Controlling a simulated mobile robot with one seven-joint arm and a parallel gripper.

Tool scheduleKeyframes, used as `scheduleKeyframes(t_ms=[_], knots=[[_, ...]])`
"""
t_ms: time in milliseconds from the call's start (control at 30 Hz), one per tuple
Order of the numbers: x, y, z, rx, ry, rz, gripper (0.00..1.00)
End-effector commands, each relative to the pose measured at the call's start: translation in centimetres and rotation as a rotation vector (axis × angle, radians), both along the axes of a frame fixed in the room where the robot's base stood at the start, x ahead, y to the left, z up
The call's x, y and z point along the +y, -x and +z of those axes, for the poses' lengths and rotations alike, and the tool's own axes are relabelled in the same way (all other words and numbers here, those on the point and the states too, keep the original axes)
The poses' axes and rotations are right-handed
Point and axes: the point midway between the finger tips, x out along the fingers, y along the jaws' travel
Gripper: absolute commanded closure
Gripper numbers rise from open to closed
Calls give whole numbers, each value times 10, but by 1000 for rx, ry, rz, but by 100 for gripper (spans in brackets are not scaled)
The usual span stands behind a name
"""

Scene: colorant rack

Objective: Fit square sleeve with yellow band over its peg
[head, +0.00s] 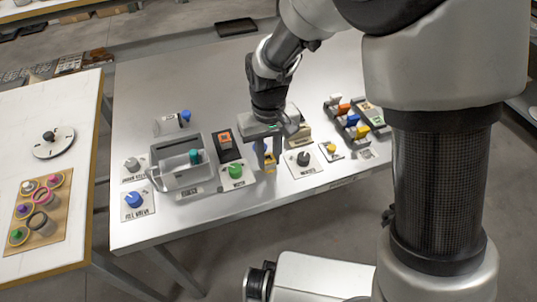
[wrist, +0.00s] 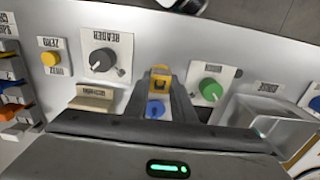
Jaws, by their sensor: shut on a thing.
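My gripper (head: 267,158) reaches down over the front middle of the grey table. Its fingers are shut on a small yellow, squarish piece (head: 270,163), which seems to be the square sleeve with the yellow band. In the wrist view the yellow piece (wrist: 161,77) sits between the fingertips (wrist: 160,88) and shows a dark patch in its face. A blue round part (wrist: 155,108) shows between the fingers, nearer the palm. I cannot tell whether the yellow piece touches anything below. I cannot pick out its peg.
The reader dial (head: 303,158) and a green knob (head: 235,171) flank the gripper. Dark racks (head: 350,128) with coloured blocks stand right. A separate left table carries a board (head: 58,221) with coloured rings. The back of the grey table is mostly clear.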

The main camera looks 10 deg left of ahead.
Motion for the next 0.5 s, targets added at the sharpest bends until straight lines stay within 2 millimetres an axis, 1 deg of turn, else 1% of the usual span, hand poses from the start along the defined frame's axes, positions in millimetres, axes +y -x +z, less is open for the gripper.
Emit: scheduleKeyframes(t_ms=[33, 67, 100, 167, 200, 500], knots=[[0, 0, 0, 0, 0, 0, 98], [0, 0, 0, 0, 0, 0, 74], [0, 0, 0, 0, 0, 0, 67], [0, 0, 0, -1, -1, 0, 57], [0, 0, 0, -1, -1, 0, 56], [0, 0, 3, -2, -1, 0, 56]])
